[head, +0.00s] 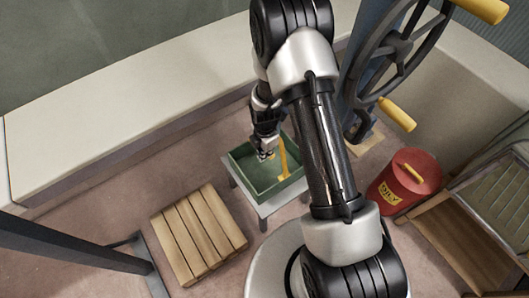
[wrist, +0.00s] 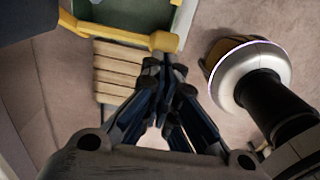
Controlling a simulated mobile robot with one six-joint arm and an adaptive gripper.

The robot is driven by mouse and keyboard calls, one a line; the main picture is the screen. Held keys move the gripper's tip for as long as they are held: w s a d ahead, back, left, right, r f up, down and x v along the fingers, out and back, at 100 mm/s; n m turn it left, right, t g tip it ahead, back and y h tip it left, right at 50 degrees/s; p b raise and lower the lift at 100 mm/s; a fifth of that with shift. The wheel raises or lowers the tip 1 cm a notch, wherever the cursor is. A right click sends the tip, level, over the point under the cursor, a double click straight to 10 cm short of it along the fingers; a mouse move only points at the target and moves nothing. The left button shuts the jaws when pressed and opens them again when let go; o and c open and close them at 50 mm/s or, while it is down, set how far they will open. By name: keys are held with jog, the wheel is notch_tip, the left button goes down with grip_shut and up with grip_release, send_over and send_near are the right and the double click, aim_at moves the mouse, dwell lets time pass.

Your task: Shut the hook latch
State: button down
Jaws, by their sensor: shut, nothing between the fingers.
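A green open box (head: 250,185) sits on a small pale table (head: 271,207) in the head view. A yellow bar (head: 283,162) stands at its right side. My gripper (head: 266,154) is over the box's far part, left of the bar. In the wrist view my gripper (wrist: 163,66) is shut and empty, its fingertips just below a yellow bar (wrist: 118,34) with a thick yellow end beside the green box (wrist: 183,22). I cannot tell whether the fingertips touch the yellow part. No hook latch can be made out for certain; the yellow part may belong to it.
A slatted wooden pallet (head: 198,234) lies on the floor left of the table. A red bin (head: 403,178) stands to the right, below a dark handwheel (head: 385,60) with yellow grips. A long pale bench (head: 130,105) runs behind. Floor shows between them.

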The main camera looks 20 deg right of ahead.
jog(key=shift+d+f, duration=0.1)
jog(key=shift+f, duration=0.25)
jog(key=shift+w+d+f+b, duration=0.2)
jog(key=shift+d+f+b, duration=0.2)
jog(key=shift+f+b, duration=0.3)
dwell(0.5)
jog(key=s+a+r+p, duration=0.3)
jog(key=a+r, duration=0.4)
jog(key=r, duration=0.3)
jog(key=shift+a+r+p, duration=0.15)
jog(key=shift+a+p, duration=0.25)
jog(key=shift+p, duration=0.15)
